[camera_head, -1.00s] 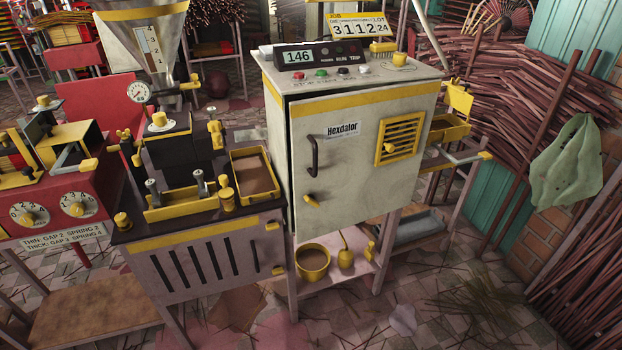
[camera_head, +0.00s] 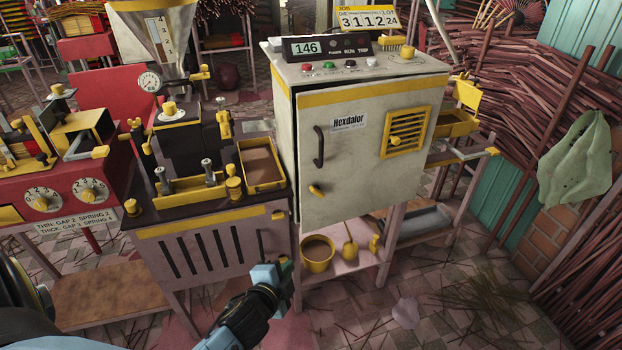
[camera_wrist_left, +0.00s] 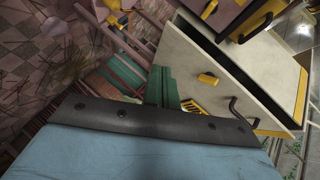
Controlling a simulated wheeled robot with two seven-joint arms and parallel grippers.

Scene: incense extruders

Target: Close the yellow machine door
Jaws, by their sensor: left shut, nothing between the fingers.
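The cream machine cabinet (camera_head: 284,130) with yellow bands stands in the middle of the head view. Its door (camera_head: 350,178) bears a dark handle (camera_head: 319,146), a yellow latch knob (camera_head: 317,191) and a yellow vent (camera_head: 406,132). The door looks ajar at its handle side: the left wrist view shows a dark gap between the cabinet and the door (camera_wrist_left: 232,82). My left gripper (camera_head: 284,268) is shut and empty, low in front of the table left of the cabinet, apart from the door. Its fingers show in the wrist view (camera_wrist_left: 160,87). My right gripper is out of view.
A dark-topped table (camera_head: 205,212) with yellow fittings stands close left of the cabinet. A shelf below holds a yellow pot (camera_head: 317,254). A yellow tray (camera_head: 453,124) sticks out at the right.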

